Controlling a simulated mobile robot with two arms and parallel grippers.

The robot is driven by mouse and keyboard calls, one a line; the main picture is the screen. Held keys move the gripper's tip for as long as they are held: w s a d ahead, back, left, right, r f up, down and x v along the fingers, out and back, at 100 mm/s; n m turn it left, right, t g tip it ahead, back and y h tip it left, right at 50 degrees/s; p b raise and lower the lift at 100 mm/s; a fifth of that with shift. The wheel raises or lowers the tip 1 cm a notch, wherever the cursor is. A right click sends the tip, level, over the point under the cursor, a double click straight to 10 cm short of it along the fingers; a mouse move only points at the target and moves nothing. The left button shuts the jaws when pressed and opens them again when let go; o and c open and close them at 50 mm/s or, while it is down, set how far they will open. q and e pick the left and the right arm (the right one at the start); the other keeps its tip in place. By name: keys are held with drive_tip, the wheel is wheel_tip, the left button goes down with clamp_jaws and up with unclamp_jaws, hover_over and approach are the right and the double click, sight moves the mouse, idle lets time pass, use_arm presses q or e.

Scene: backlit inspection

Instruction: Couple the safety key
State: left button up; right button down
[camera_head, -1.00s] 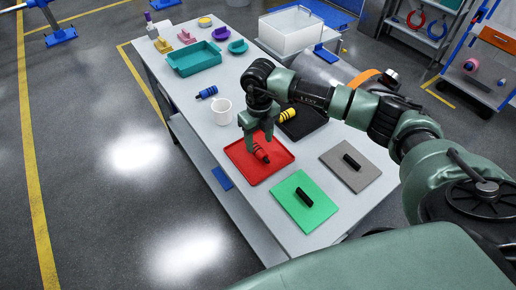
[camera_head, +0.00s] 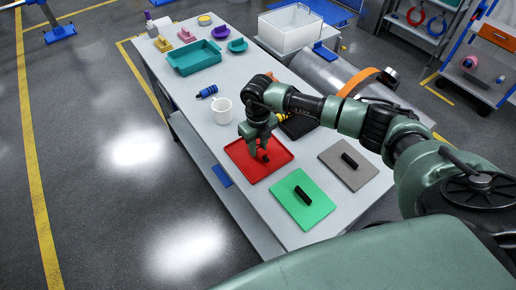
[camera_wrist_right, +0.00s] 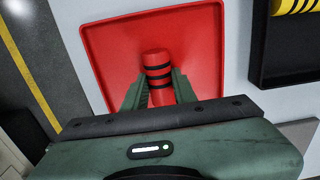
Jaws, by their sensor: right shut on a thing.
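A red cylinder with black bands (camera_head: 265,156) is on the red tray (camera_head: 248,171); it also shows in the right wrist view (camera_wrist_right: 157,62). My right gripper (camera_head: 260,151) is down at the tray and shut on this red cylinder, one finger on each side in the right wrist view (camera_wrist_right: 158,88). The cylinder's lower end is hidden by the gripper body. A blue banded cylinder (camera_head: 207,92) lies on the table. A yellow banded cylinder (camera_wrist_right: 295,6) is on a black tray (camera_wrist_right: 285,66). My left gripper is not in view.
A green plate (camera_head: 316,211) and a grey plate (camera_head: 362,179), each with a black bar, lie near the red tray. A teal bin (camera_head: 194,59) is farther back on the table (camera_head: 211,137).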

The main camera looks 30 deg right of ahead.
sight(258, 148)
drive_tip(key=shift+r, duration=0.1)
wheel_tip(258, 148, up, 20)
drive_tip(key=b, duration=0.5)
drive_tip(key=c, duration=1.8)
unclamp_jaws()
clamp_jaws()
